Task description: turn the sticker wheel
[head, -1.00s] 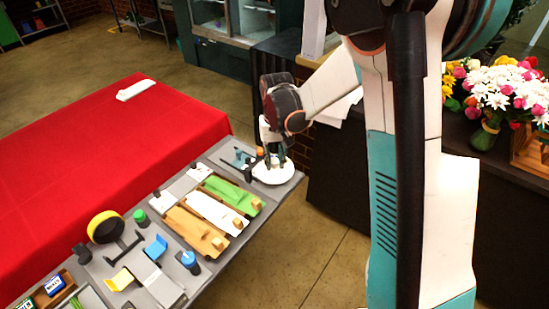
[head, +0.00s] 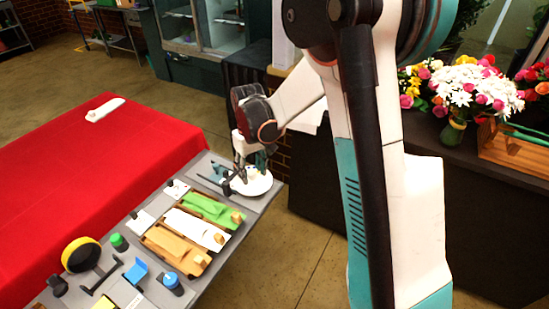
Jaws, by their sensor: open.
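The sticker wheel looks like a white disc (head: 259,187) at the far right end of the grey station table, in the head view. My gripper (head: 243,175) points down over the disc's left side, with its dark fingers low by the small parts at the disc's middle. The jaws are open. The fingers hide part of the disc, and I cannot tell whether they touch it.
Green (head: 208,208), white (head: 197,228) and tan (head: 177,248) holders lie in front of the wheel. A yellow-rimmed roll (head: 81,254) stands farther left. A red-covered table (head: 90,185) adjoins the station. Flowers (head: 462,95) stand on the dark counter at right.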

